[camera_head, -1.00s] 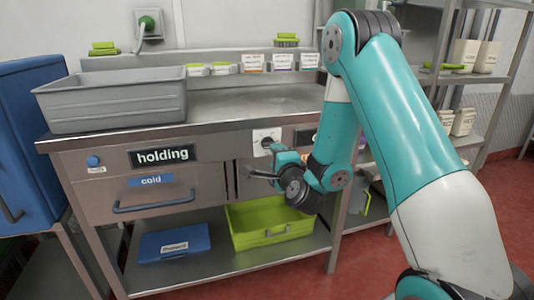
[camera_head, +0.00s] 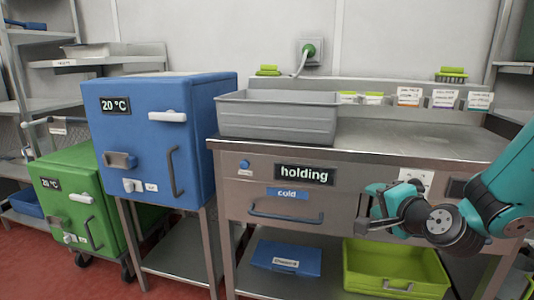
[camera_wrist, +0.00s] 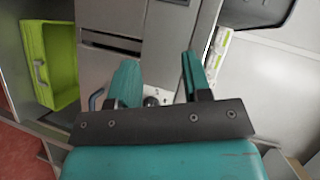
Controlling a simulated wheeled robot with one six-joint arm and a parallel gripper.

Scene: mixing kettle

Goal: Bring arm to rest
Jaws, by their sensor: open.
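My gripper (camera_head: 372,207) is in front of the holding bench (camera_head: 372,155), to the right of its cold drawer (camera_head: 287,211). In the wrist view my gripper (camera_wrist: 157,80) shows two teal fingers spread apart with nothing between them. The bench's metal front lies beyond the fingers. My arm reaches in from the right edge of the head view.
A grey bin (camera_head: 277,117) stands on the bench top. A lime tray (camera_head: 397,272) and a blue case (camera_head: 286,257) lie on the lower shelf. A blue cabinet (camera_head: 157,150) and a green cabinet (camera_head: 78,205) stand to the left. Red floor shows at lower left.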

